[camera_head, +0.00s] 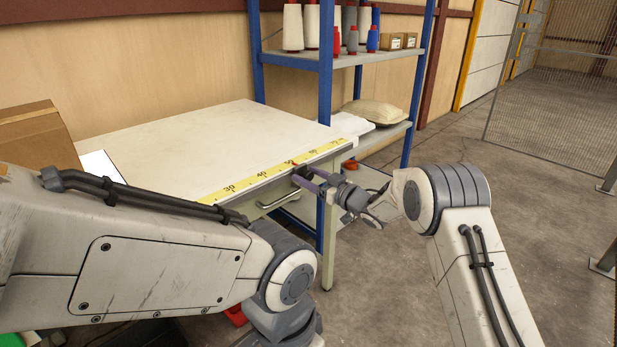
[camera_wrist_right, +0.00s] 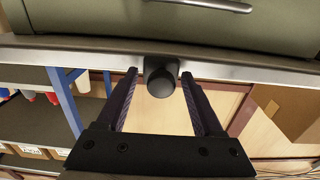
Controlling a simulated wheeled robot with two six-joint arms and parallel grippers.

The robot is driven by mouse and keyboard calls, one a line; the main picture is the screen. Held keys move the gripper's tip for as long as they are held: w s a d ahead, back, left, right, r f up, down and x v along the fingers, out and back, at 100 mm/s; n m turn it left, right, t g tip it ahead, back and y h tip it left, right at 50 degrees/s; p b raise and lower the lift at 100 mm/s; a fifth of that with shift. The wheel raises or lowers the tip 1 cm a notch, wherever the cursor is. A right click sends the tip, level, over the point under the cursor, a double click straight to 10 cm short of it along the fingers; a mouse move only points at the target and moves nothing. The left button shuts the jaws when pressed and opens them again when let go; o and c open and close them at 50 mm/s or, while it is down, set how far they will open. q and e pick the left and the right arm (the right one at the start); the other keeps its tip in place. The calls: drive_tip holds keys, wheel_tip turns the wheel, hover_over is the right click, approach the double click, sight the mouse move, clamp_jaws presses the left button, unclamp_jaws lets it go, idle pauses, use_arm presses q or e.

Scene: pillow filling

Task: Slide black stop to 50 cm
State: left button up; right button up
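The black stop (camera_head: 301,169) sits on the table's front edge, beside the yellow ruler (camera_head: 246,181). It is close to the 50 label, slightly to its right, with a bit of red by it. The exact reading is too small to tell. In the right wrist view the stop's round black knob (camera_wrist_right: 160,80) lies between the fingertips of my right gripper (camera_wrist_right: 159,77). A small gap shows on each side, so the gripper is open around the knob. In the head view my right gripper (camera_head: 308,181) reaches the edge from the right. My left gripper is out of view.
The white table (camera_head: 190,137) has a drawer handle (camera_head: 279,200) below its edge. A cardboard box (camera_head: 38,135) stands at its left. Behind is a blue shelf (camera_head: 326,60) with thread cones and a pillow (camera_head: 375,112). The tabletop middle is clear.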

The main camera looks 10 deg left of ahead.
drive_tip(key=shift+s, duration=0.1)
drive_tip(key=v, duration=1)
drive_tip(key=shift+d+p, duration=0.2)
drive_tip(key=shift+p, duration=0.1)
drive_tip(key=shift+s, duration=0.1)
drive_tip(key=s+d+m+g+h, duration=0.15)
drive_tip(key=s+g+h, duration=0.25)
drive_tip(key=s, duration=1)
drive_tip(key=s+d+f+m+g+h, duration=0.1)
drive_tip(key=s+d+g+h, duration=0.3)
drive_tip(key=s, duration=1.1)
drive_tip(key=s+m+g+h, duration=0.1)
drive_tip(key=s+g+h, duration=0.3)
drive_tip(key=s, duration=1)
wheel_tip(320, 180, up, 21)
drive_tip(key=t+h+p, duration=0.1)
drive_tip(key=p, duration=2)
drive_tip(key=shift+s+d+f, duration=0.15)
drive_tip(key=shift+s+d, duration=0.15)
drive_tip(key=shift+d, duration=0.05)
